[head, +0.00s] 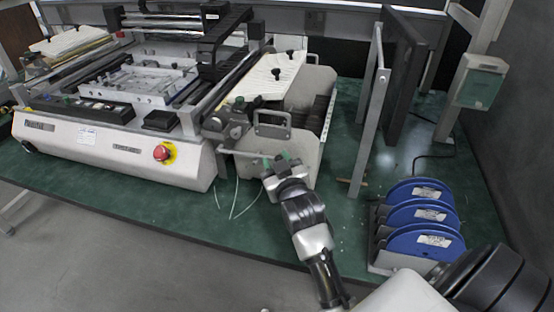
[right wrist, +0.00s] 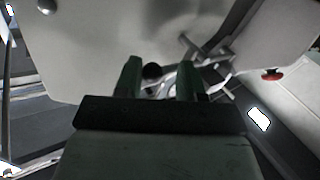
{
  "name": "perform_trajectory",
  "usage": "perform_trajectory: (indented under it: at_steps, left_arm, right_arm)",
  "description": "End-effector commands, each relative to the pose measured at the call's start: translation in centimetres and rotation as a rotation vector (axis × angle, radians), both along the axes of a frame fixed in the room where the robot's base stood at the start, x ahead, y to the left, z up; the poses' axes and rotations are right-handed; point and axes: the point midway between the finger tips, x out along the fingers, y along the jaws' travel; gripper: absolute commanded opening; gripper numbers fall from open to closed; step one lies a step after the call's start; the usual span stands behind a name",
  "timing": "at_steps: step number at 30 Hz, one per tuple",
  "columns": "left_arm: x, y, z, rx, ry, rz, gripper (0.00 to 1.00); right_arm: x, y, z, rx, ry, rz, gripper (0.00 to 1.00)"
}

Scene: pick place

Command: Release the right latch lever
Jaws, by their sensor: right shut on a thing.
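My right gripper (head: 276,161) has green fingertips and is at the front of the grey feeder unit, right of the white machine. It is shut on the latch lever, whose thin pale bar (head: 240,153) runs left from the fingers. In the right wrist view, the green fingers of my right gripper (right wrist: 159,76) stand either side of a black round knob (right wrist: 152,71) and a silver metal part (right wrist: 182,75). The fingers hide much of the grip. My left gripper is not in view.
The white machine (head: 110,147) carries a red stop button (head: 161,153). A metal handle (head: 272,124) is just above my gripper. Blue reels (head: 420,215) stand to the right, near my arm. An upright panel (head: 370,110) stands behind.

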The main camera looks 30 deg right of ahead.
Motion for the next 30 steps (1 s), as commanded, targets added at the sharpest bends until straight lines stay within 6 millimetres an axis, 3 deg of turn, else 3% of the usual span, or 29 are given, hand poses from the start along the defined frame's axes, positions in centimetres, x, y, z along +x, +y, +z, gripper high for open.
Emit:
perform_trajectory:
  at_steps: [1, 18, 30]
  left_arm:
    - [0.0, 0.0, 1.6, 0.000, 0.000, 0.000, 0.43]
    - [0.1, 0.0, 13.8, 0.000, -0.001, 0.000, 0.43]
    - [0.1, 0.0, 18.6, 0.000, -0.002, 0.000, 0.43]
  right_arm:
    - [0.0, -0.1, 1.2, -0.014, 0.014, -0.003, 0.00]
    - [1.0, 0.7, 6.8, -0.233, 0.269, -0.001, 0.00]
    - [2.0, 1.5, 8.7, -0.350, 0.405, -0.004, 0.00]
